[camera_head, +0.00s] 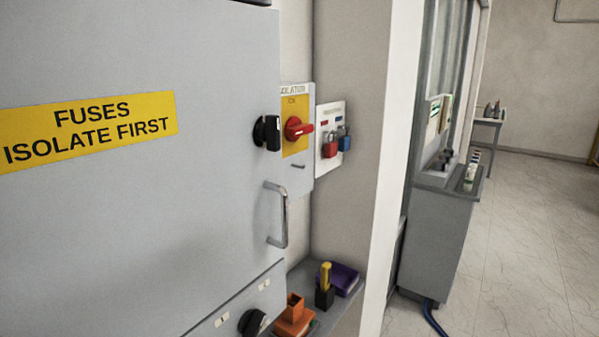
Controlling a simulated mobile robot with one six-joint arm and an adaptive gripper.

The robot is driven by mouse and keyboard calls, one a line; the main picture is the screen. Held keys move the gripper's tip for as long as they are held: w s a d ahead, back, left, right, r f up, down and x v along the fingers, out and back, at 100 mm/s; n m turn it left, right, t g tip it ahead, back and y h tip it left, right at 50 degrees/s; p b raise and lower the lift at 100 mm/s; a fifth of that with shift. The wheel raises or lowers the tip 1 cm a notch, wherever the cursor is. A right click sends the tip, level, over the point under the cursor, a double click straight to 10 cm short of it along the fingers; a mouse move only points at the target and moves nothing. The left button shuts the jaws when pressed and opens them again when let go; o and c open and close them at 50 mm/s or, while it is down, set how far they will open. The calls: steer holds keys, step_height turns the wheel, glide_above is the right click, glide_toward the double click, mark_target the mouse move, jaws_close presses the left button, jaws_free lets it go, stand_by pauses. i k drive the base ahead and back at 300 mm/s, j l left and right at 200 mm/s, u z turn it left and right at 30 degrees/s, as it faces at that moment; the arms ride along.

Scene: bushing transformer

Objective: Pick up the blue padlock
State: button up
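The blue padlock (345,143) hangs on a small white board (330,137) fixed to the wall, right of the isolator panel. Its shackle is at the top, near a small blue label on the board. A red padlock (330,148) hangs just left of it on the same board. My gripper is not in this view, so its state and its distance from the padlock do not show.
A grey cabinet (140,215) with a yellow sign and a protruding handle (279,215) fills the left. A red isolator switch (297,128) sticks out beside the board. Below, a shelf (345,303) holds orange, black-yellow and purple items. Open floor (530,230) lies right.

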mark_target(343, 142)
steer(key=u, duration=0.25)
steer(key=i+l+u, duration=0.15)
steer(key=l+u, duration=0.2)
steer(key=u, duration=0.15)
steer(key=i+l+u, duration=0.1)
steer(key=l+u, duration=0.75)
steer(key=u, duration=0.15)
steer(key=l+u, duration=0.45)
